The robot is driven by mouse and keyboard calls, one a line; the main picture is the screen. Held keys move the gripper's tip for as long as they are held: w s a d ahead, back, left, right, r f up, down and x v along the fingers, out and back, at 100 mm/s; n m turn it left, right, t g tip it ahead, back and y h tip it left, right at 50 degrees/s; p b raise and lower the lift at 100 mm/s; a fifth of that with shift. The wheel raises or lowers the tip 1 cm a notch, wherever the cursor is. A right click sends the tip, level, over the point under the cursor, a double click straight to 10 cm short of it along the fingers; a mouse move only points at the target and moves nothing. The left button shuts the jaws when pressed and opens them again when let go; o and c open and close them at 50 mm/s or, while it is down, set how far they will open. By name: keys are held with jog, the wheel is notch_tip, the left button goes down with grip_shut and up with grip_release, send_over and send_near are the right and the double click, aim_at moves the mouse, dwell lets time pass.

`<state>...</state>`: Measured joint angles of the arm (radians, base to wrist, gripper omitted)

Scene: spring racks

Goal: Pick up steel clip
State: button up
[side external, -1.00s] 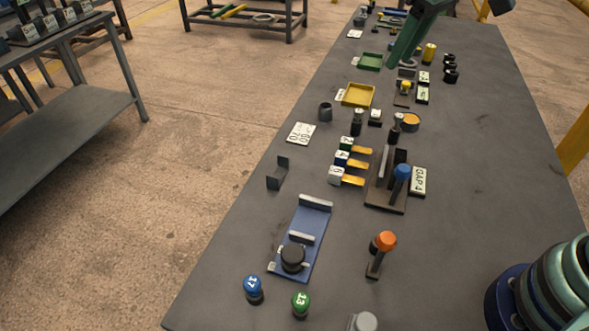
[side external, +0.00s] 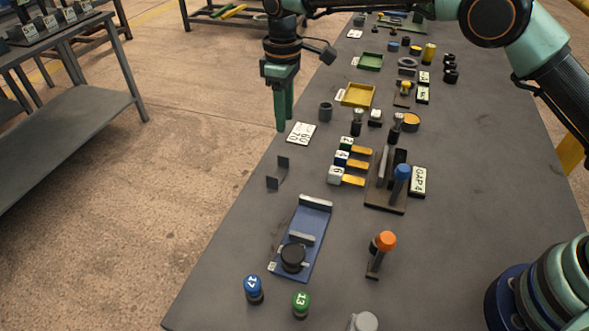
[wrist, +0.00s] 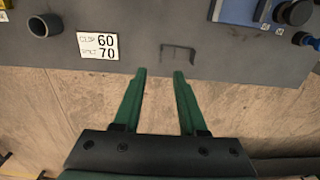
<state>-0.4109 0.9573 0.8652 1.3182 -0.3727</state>
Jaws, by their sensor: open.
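The steel clip (side external: 278,173) is a thin dark grey bracket with two upright ends, near the table's left edge in the side view. In the wrist view the clip (wrist: 179,47) lies just beyond the right fingertip, close to the table edge. My gripper (side external: 282,127) points down in the side view, pictured above the clip and left of the number card. In the wrist view my gripper (wrist: 159,72) has two green fingers apart with nothing between them. The fingers do not touch the clip.
A white card with 60 and 70 (side external: 301,133) and a dark ring (side external: 325,111) lie near the clip. A blue fixture (side external: 314,217) with a black knob stands nearer the camera. Numbered blocks (side external: 338,174) stand to the right. Bare table surrounds the clip.

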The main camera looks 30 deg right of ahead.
aim_at(285, 157)
notch_tip(285, 157, down, 12)
jog(key=shift+a+f, duration=0.1)
dwell(0.5)
grip_shut()
dwell(1.4)
